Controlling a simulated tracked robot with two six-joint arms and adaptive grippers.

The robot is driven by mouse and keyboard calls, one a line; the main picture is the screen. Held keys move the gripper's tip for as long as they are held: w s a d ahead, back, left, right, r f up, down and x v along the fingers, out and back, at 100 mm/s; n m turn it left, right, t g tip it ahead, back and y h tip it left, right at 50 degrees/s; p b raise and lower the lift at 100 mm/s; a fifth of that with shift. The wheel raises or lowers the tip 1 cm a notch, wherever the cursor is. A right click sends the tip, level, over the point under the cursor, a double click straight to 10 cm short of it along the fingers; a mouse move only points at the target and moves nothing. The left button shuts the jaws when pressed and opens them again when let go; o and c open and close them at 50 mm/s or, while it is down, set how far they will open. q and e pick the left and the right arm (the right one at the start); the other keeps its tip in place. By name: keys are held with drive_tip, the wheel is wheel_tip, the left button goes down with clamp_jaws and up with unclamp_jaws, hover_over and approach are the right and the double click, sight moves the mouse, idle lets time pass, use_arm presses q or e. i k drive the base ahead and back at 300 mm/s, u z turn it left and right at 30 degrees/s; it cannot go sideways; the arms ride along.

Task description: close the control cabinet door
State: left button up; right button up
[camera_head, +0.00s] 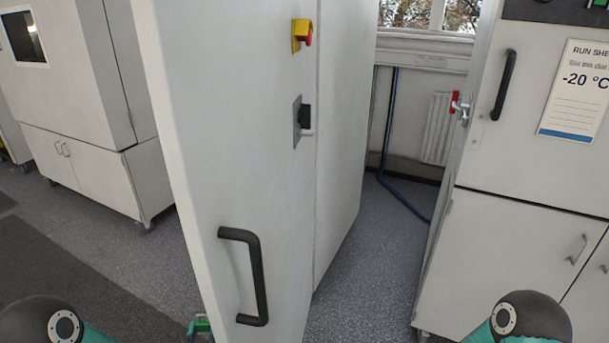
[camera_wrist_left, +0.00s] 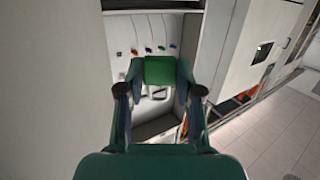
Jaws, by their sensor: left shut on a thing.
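A tall white cabinet panel (camera_head: 225,130) with a black bar handle (camera_head: 262,285) fills the middle of the head view. A red and yellow rotary switch (camera_head: 302,32) and a small latch plate (camera_head: 298,122) sit near its right edge. I cannot tell how far this door stands open. My left gripper (camera_head: 200,325) shows only as a small green part at the bottom, by the panel's lower left edge. In the left wrist view, its fingers (camera_wrist_left: 160,88) are around a green block (camera_wrist_left: 160,70). My right gripper is out of view.
A white cabinet (camera_head: 90,180) stands at the left. At the right is another white cabinet (camera_head: 515,125) with a black handle and a sheet reading -20 °C. Grey floor (camera_head: 365,270) lies between, with a blue hose (camera_head: 400,200) behind. Coloured leads (camera_wrist_left: 150,49) show in the wrist view.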

sight(225, 79)
drive_tip(key=u, duration=0.05)
drive_tip(key=k, duration=1.3)
drive_tip(key=u, duration=0.55)
drive_tip(key=i, duration=1.5)
drive_tip(key=z, duration=0.4)
